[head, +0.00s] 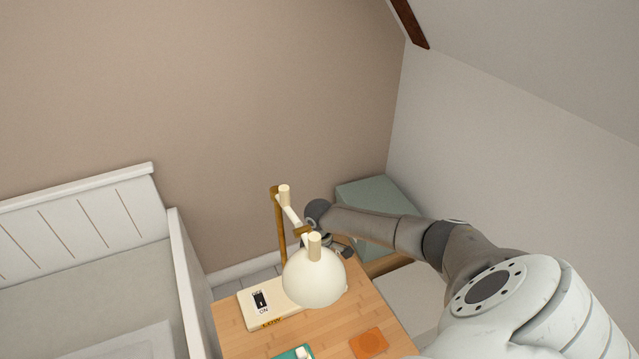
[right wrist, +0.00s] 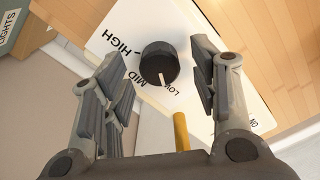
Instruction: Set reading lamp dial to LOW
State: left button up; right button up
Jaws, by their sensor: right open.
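The reading lamp has a cream shade (head: 314,278), a brass post (head: 280,228) and a pale base (head: 257,312) on the wooden desk. In the right wrist view, the round black dial (right wrist: 159,61) sits on the base among the labels HIGH, MID and LOW. Its white pointer line (right wrist: 162,79) points between MID and LOW, closer to LOW. My right gripper (right wrist: 164,66) is open, with one finger on each side of the dial and visible gaps. In the head view the shade hides the dial and part of my right gripper. My left gripper is not in view.
An ON/OFF rocker switch (head: 261,300) is on the lamp base. The brass post (right wrist: 181,131) stands close to my right gripper. An orange square (head: 369,342) and a teal item (head: 294,353) lie on the desk. A grey-green box (head: 376,205) stands behind; a white bed (head: 80,275) is left.

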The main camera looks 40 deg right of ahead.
notch_tip(320, 180, up, 11)
jog(key=shift+r, duration=0.2)
dwell(0.6)
